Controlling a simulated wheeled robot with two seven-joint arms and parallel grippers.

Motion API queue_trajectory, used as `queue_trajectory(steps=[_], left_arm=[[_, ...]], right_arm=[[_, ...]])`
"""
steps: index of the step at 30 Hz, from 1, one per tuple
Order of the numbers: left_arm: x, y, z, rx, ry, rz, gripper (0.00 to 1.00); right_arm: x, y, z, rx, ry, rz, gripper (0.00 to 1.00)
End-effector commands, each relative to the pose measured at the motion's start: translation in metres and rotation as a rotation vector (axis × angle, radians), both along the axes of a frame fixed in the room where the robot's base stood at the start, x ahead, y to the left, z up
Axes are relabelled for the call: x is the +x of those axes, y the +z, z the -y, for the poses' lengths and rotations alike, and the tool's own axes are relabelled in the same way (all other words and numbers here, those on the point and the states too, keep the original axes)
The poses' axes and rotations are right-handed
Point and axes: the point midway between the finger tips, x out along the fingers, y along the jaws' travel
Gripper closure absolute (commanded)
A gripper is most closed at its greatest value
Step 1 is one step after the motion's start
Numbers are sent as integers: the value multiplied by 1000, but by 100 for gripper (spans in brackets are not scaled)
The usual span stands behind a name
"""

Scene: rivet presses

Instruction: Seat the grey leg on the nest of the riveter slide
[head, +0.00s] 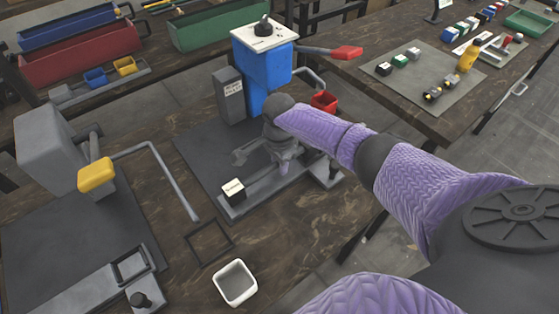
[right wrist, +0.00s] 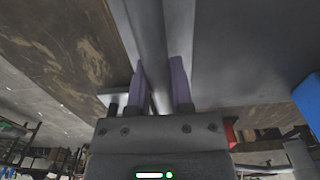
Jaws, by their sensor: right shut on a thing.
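My right gripper (head: 284,168) hangs low over the riveter slide (head: 262,192), in front of the blue riveter (head: 264,68). In the right wrist view its purple fingers (right wrist: 162,90) are closed on the grey leg (right wrist: 149,35), a long grey bar running up from between them. The slide is a grey rail on a dark mat, with a white-topped block (head: 233,188) at its near left end. My gripper and forearm hide the nest and most of the leg in the head view; I cannot tell whether they touch. My left gripper is not in view.
A grey press (head: 45,150) with a yellow block and a bent rod stands at left. A white open bin (head: 235,282) and a black frame (head: 209,243) lie in front. Coloured trays fill the back bench.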

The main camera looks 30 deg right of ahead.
Motion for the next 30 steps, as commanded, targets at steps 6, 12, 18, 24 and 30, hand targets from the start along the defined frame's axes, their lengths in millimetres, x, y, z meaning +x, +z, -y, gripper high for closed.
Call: queue_trajectory(steps=[6,12,18,24,30], left_arm=[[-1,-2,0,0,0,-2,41],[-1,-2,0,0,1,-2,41],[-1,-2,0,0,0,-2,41],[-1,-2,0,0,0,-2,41],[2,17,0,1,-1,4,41]], right_arm=[[0,-6,0,1,1,0,100],[0,-6,0,1,1,0,100],[0,-6,0,0,1,0,35],[0,-6,0,0,1,0,32],[0,25,0,1,0,3,32]])
